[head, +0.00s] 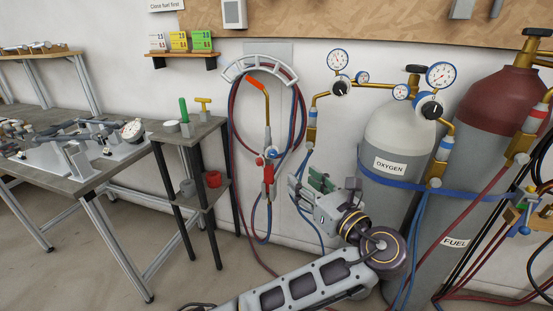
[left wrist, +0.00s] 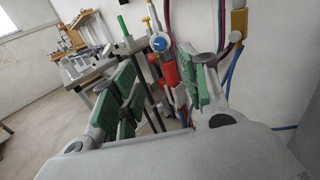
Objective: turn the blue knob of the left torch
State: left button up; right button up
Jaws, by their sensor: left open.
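The left torch (head: 267,140) hangs upright on the wall below the grey hose hanger, its orange tip at the top. Its blue knob (head: 271,153) sits on the torch body beside a red knob (head: 260,161). My left gripper (head: 306,183), with green finger pads, is open and empty, to the right of and slightly below the knobs, apart from them in the head view. In the left wrist view, the blue knob (left wrist: 158,43) shows beyond and between the open fingers, above a red part of the torch (left wrist: 170,70). My right gripper is not in view.
A grey oxygen cylinder (head: 397,150) and a red-topped fuel cylinder (head: 497,100) stand at the right, with gauges and hoses. Red and blue hoses hang around the torch. A small stand (head: 190,135) and a workbench (head: 80,165) are at the left.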

aim_at(274, 155)
pick_arm(q)
jog(key=shift+w+a, duration=0.1)
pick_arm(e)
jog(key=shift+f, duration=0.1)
pick_arm(q)
jog(key=shift+b+x, duration=2)
jog(key=shift+x, duration=4.8)
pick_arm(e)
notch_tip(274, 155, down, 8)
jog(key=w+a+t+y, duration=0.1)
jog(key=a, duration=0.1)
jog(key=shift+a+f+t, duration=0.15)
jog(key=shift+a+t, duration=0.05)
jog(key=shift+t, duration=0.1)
pick_arm(q)
jog(key=shift+f, duration=0.1)
grip_shut()
